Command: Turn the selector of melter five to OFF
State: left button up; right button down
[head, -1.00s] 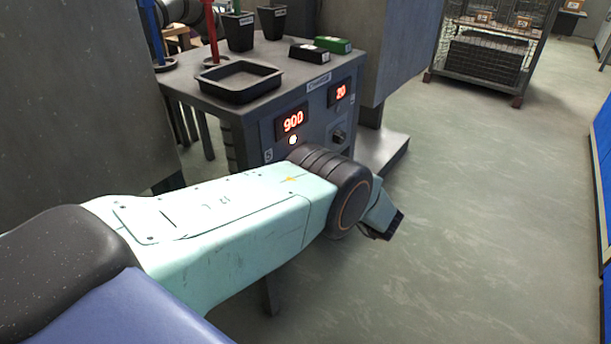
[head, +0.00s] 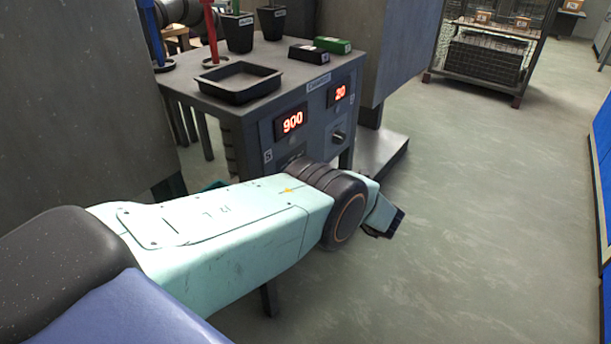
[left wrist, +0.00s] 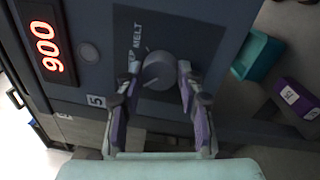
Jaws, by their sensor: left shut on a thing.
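Melter five's grey front panel (left wrist: 100,85) has a small "5" label and a red display (left wrist: 46,50) reading 900. Its round grey selector knob (left wrist: 158,70) shows in the left wrist view, with the words MELT and, partly covered, KEEP beside it. My left gripper (left wrist: 155,98) has its purple-padded fingers on both sides of the knob and is shut on it. The knob's exact pointer setting is hard to read. The round lamp (left wrist: 89,52) by the display is unlit. In the head view my arm hides the knob and gripper. My right gripper is not in view.
A second display (head: 341,94) reading 20 and its knob (head: 338,137) sit on the same cabinet. A black tray (head: 238,98) and dark cups (head: 238,45) stand on top. A teal bin (left wrist: 259,55) and purple box (left wrist: 296,98) are near the gripper. Floor at right is clear.

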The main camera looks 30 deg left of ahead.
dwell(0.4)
pick_arm(q)
jog(key=o, duration=1.2)
jog(key=shift+c, duration=0.2)
jog(key=shift+d, duration=0.15)
jog(key=d, duration=0.7)
jog(key=shift+s+d+f, duration=0.15)
jog(key=shift+s+f, duration=0.1)
jog(key=shift+s, duration=0.05)
